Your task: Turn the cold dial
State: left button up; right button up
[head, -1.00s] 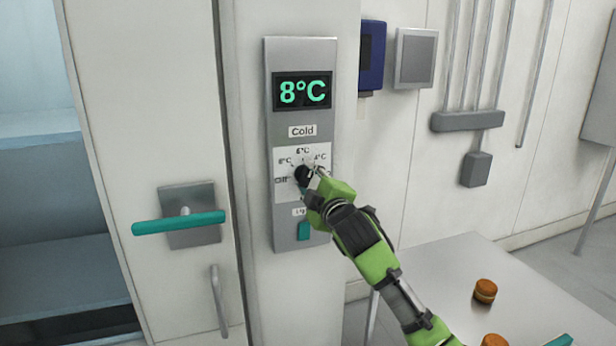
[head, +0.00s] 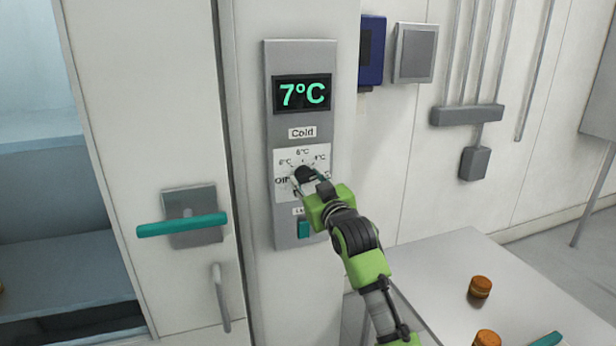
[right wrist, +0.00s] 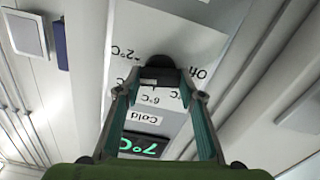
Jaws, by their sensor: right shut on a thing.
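The cold dial (head: 304,174) is a small black knob on a white scale plate, under the "Cold" label on a grey wall panel (head: 284,130). The display (head: 302,94) above it reads 7°C in green. My right gripper (head: 310,181) reaches the dial from the lower right and is shut on it. In the right wrist view the dial (right wrist: 160,72) sits between the two fingertips, and the panel appears upside down. The gripper partly covers the scale, so I cannot tell exactly where the dial points. My left gripper is not in view.
A teal switch (head: 303,229) is below the dial. A door with a teal handle (head: 182,224) stands at left, beside open shelves. A pale table (head: 450,270) at lower right carries orange-brown rounds (head: 480,287). A blue box (head: 371,52) hangs on the wall.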

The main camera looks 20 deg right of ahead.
jog(key=shift+f+m+p, duration=0.15)
jog(key=shift+m+p, duration=0.7)
jog(key=shift+m, duration=1.35)
jog(key=o, duration=1.1)
jog(key=shift+s, duration=0.1)
jog(key=s, duration=1.2)
jog(key=shift+d, duration=0.25)
jog(key=shift+w, duration=0.1)
